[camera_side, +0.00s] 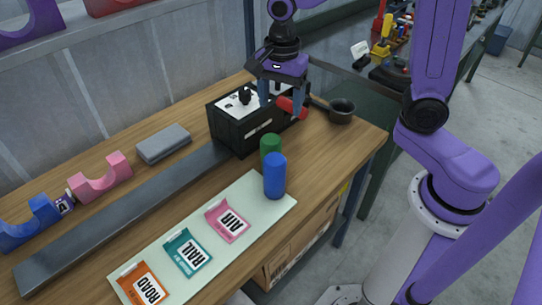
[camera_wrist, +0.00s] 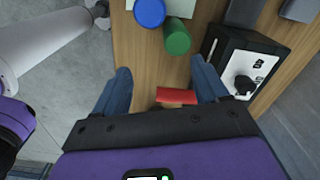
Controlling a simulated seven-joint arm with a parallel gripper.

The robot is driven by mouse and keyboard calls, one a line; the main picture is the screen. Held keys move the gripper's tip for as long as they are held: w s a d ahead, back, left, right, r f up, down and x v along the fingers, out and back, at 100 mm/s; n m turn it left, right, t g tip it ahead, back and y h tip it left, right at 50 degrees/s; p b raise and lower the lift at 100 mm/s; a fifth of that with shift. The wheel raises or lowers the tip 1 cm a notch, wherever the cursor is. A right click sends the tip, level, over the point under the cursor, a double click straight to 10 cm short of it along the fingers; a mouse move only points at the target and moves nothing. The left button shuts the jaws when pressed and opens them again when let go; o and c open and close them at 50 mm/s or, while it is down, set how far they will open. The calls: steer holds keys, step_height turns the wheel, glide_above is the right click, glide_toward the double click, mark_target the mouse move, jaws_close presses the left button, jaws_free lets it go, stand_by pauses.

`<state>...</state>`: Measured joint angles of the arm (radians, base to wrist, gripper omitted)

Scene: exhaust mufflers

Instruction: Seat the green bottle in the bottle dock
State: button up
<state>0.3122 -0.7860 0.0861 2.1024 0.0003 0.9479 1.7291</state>
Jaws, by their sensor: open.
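The green bottle (camera_side: 270,145) stands upright behind a blue bottle (camera_side: 274,178), partly hidden by it. Both also show at the top of the wrist view, the green bottle (camera_wrist: 177,40) right of the blue one (camera_wrist: 150,13). My gripper (camera_side: 281,103) is open, pointing down behind the green bottle, beside a black box. Its fingers also show in the wrist view (camera_wrist: 160,70), apart from the green bottle. A red cylindrical piece (camera_side: 290,106) lies between or just beyond the fingers; I cannot tell if it touches them. I cannot tell which thing is the bottle dock.
The black box (camera_side: 236,129) with a white top and knob stands close to my gripper. A dark round cup (camera_side: 341,111) is near the bench's right edge. A pale mat (camera_side: 260,203) holds labelled cards. A grey bar (camera_side: 110,222), pink block (camera_side: 100,180) and grey block (camera_side: 164,144) lie left.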

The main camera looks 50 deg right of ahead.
mark_target(271, 147)
steer(key=w+f+m, duration=0.1)
steer(key=f+m, duration=0.1)
steer(key=f, duration=0.4)
steer(key=w+f+m, duration=0.1)
steer(key=f+m, duration=0.1)
steer(key=f, duration=0.4)
steer(key=w+d+f+m, duration=0.1)
steer(key=f, duration=0.5)
steer(key=shift+w+m, duration=0.35)
steer(key=shift+m, duration=0.05)
steer(key=c, duration=1)
steer(key=shift+r, duration=0.15)
